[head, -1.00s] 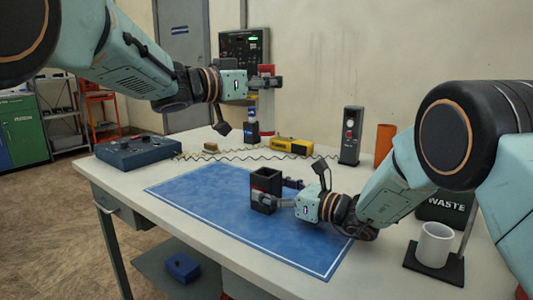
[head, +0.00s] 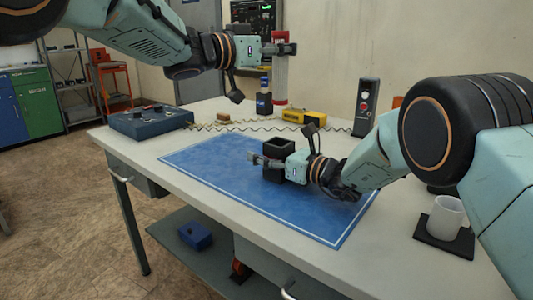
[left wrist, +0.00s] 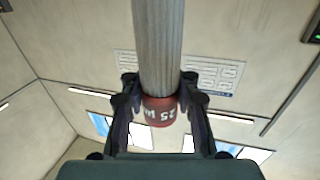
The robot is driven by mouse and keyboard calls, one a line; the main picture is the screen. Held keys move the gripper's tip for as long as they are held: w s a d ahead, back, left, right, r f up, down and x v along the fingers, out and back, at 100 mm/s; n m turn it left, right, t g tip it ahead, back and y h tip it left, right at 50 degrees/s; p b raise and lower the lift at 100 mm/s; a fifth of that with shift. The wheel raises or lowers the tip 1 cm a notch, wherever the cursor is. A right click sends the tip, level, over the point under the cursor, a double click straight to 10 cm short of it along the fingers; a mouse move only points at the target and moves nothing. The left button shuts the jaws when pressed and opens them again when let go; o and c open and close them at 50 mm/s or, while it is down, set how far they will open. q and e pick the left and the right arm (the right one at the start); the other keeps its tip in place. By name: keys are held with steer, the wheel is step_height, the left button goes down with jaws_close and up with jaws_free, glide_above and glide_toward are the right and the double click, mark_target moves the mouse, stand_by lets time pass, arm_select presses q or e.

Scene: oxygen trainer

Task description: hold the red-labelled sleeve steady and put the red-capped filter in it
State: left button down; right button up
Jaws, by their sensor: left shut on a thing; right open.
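The red-capped filter (head: 281,80), a pale ribbed cylinder with a red cap, hangs upright in my left gripper (head: 284,48), above the table's far side. In the left wrist view, the filter (left wrist: 158,45) and its red lettered band (left wrist: 160,111) are between the closed fingers (left wrist: 160,95). The sleeve (head: 279,149), a dark square open-topped box, stands upright on the blue mat. My right gripper (head: 265,160) is open at the sleeve; its near finger crosses the sleeve's front, and the other finger is hidden. The sleeve's red label is not clearly visible.
The blue mat (head: 215,165) is mostly bare. Behind it stand a blue-banded bottle (head: 264,101), a yellow device (head: 303,117) and a black switch box (head: 366,105). A blue control box (head: 150,121) is at left, a white cup (head: 445,216) at right.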

steer(key=c, duration=0.9)
steer(key=shift+c, duration=0.2)
arm_select(q)
step_height(320, 180, down, 17)
steer(key=shift+f, duration=0.2)
stand_by(0.4)
